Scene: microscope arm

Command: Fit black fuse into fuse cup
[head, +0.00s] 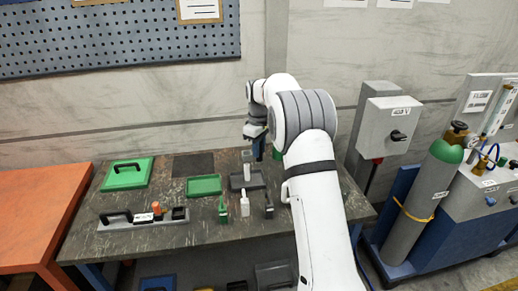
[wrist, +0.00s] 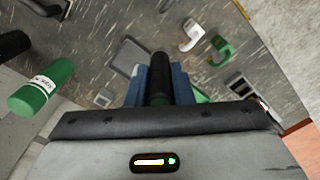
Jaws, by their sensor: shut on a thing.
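My gripper (wrist: 158,98) has blue fingers shut on the black fuse (wrist: 158,72), a dark cylinder pointing away from the wrist in the wrist view. In the head view my gripper (head: 258,149) hangs over the back of the dark table, and the fuse cannot be made out there. I cannot tell for sure which thing is the fuse cup. A grey panel (head: 130,226) at the table's front left bears a black handle, an orange knob (head: 156,207) and a dark square socket (head: 180,213). Part of a panel with dark openings (wrist: 240,87) shows right of the fingers in the wrist view.
A dark grey tray (head: 241,182) lies near my gripper, with a pale upright block (head: 247,160) at it. Green (head: 222,206), white (head: 244,204) and dark (head: 269,205) small tools stand in front. A green tray (head: 204,186) and green lid (head: 128,174) lie left. A gas cylinder (head: 424,205) stands right.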

